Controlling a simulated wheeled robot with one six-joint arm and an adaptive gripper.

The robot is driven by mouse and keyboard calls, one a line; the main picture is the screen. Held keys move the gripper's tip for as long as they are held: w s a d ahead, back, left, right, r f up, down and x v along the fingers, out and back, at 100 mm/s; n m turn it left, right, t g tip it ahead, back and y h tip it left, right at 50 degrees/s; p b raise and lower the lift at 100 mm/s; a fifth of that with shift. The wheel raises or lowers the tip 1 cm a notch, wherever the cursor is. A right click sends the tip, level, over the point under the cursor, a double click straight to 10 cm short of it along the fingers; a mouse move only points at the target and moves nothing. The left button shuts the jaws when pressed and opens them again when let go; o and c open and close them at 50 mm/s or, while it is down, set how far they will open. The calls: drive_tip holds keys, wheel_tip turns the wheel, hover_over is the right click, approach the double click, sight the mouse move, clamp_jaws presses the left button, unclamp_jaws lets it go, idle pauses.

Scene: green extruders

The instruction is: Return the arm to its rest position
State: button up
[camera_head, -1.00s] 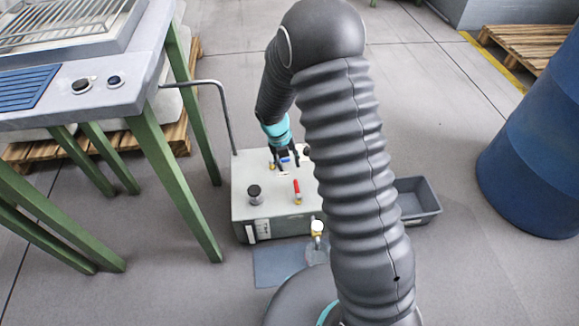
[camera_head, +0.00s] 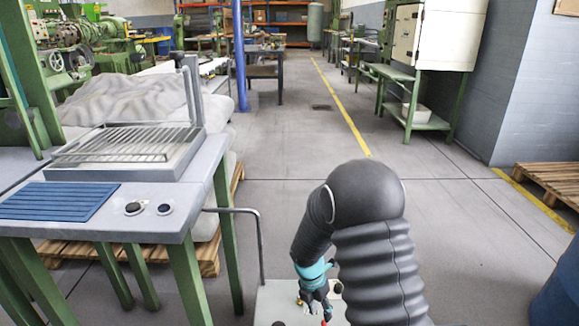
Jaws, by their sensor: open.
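My arm (camera_head: 375,255), in dark corrugated sleeving, rises at the bottom right of centre and bends over at a rounded elbow. Its forearm reaches down and left to a teal wrist band. My gripper (camera_head: 318,302) is open just below the band and points down over the grey top of a box-like cart (camera_head: 272,302). I cannot tell whether the fingertips touch anything on that top. The lower part of the arm and most of the cart are cut off by the frame's bottom edge.
A green-legged workbench (camera_head: 150,222) with a wire rack (camera_head: 118,146) and a blue slotted panel (camera_head: 58,201) stands close at left. A bent handle (camera_head: 260,245) rises from the cart. A blue barrel (camera_head: 560,290) is at lower right. Open floor (camera_head: 310,145) lies ahead.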

drive_tip(key=s+d+r+m+t+y, duration=0.1)
drive_tip(key=s+d+r+m+t, duration=0.2)
drive_tip(key=s+r+m, duration=0.9)
drive_tip(key=s+d+r+m+t+y, duration=0.1)
drive_tip(key=s+d+r+m+t, duration=0.2)
drive_tip(key=s+r+m, duration=0.9)
wheel_tip(320, 180, up, 8)
drive_tip(key=d+m, duration=0.1)
drive_tip(key=m, duration=0.2)
drive_tip(key=shift+s+r+m, duration=0.2)
drive_tip(key=shift+s+m, duration=0.2)
drive_tip(key=shift+a, duration=0.1)
idle(0.6)
